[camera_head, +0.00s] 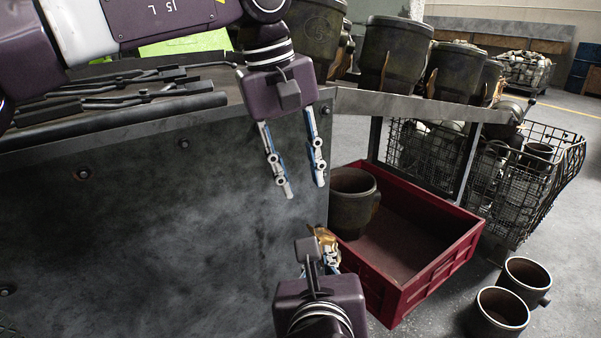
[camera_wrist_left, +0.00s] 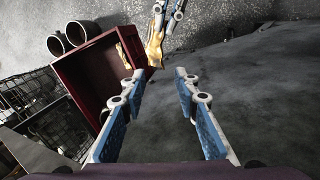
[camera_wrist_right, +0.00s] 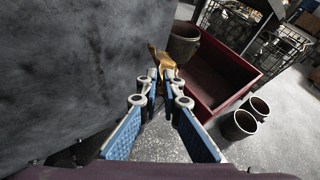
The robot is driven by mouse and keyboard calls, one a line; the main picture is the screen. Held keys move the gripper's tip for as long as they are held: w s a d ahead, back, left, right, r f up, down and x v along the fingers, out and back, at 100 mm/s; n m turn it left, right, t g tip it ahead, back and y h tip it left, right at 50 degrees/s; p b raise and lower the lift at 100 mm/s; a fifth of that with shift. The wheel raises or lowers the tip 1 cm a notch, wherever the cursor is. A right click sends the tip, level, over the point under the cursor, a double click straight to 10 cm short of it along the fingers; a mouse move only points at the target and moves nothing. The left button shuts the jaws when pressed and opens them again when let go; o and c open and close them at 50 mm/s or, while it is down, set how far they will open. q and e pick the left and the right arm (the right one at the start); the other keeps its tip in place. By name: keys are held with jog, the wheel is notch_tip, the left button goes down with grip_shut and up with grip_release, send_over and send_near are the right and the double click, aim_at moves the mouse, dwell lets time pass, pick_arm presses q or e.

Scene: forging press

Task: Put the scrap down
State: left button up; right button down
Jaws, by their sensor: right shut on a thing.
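The scrap (camera_head: 328,242) is a small, jagged, gold-brown piece. My right gripper (camera_head: 316,262) is shut on it, low in front of the dark metal panel and beside the crate's near left corner. The scrap shows at the fingertips in the right wrist view (camera_wrist_right: 162,62) and near the top of the left wrist view (camera_wrist_left: 155,45). My left gripper (camera_head: 304,185) is open and empty above it, with its fingers pointing down. The red crate (camera_head: 420,268) stands on the floor to the right, with a dark cylindrical part (camera_head: 352,205) in its left end.
Two hollow cylinders (camera_head: 500,310) stand on the floor right of the crate. A wire basket (camera_head: 535,165) with parts stands behind it. Large dark cylinders (camera_head: 395,50) are at the back. The dark panel (camera_head: 150,220) fills the left. The crate's right part is bare.

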aim_at(315, 230)
pick_arm(q)
jog(key=x, duration=1.2)
jog(key=shift+a, duration=0.1)
jog(key=shift+c, duration=0.3)
grip_shut()
pick_arm(e)
jog(key=shift+r, duration=0.1)
pick_arm(q)
jog(key=shift+r, duration=0.1)
pick_arm(e)
jog(key=c, duration=2)
grip_release()
jog(key=shift+c, duration=0.2)
